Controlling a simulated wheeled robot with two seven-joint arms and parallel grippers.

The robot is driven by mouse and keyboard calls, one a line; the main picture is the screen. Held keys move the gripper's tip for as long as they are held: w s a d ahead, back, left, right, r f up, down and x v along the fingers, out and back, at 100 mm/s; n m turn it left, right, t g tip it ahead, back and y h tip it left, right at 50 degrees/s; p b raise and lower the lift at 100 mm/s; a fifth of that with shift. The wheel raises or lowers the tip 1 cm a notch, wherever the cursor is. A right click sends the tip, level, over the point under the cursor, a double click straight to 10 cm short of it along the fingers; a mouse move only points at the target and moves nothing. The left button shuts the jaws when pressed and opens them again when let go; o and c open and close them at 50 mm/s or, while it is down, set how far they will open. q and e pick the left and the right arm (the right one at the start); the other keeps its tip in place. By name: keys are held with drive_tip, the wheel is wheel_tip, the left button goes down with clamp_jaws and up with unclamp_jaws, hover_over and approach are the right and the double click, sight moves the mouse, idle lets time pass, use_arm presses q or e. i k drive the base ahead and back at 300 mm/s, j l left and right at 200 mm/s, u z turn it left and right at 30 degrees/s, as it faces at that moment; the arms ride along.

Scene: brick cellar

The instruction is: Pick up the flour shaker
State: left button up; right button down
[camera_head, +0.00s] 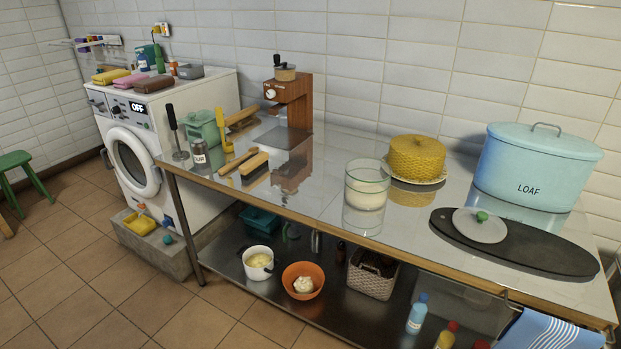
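A small metal canister (200,153) with a pale label stands near the front left end of the steel table (320,205). It looks like the flour shaker, but its lettering is too small to read. A dark-handled tool (175,130) stands to its left, and a green pot (202,126) stands behind it. A yellow tool (223,130) stands to its right. Neither of my grippers is in view.
A washing machine (130,165) is at left. Tiled floor (110,290) is clear in front.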

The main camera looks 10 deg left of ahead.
sight(199, 146)
drive_tip(key=u, duration=0.45)
drive_tip(key=i+u, duration=0.35)
drive_tip(key=i, duration=0.2)
drive_tip(key=i+l+u, duration=0.15)
drive_tip(key=i+u, duration=0.25)
drive_tip(key=i, duration=0.15)
drive_tip(key=i+l, duration=0.15)
drive_tip(key=i, duration=0.15)
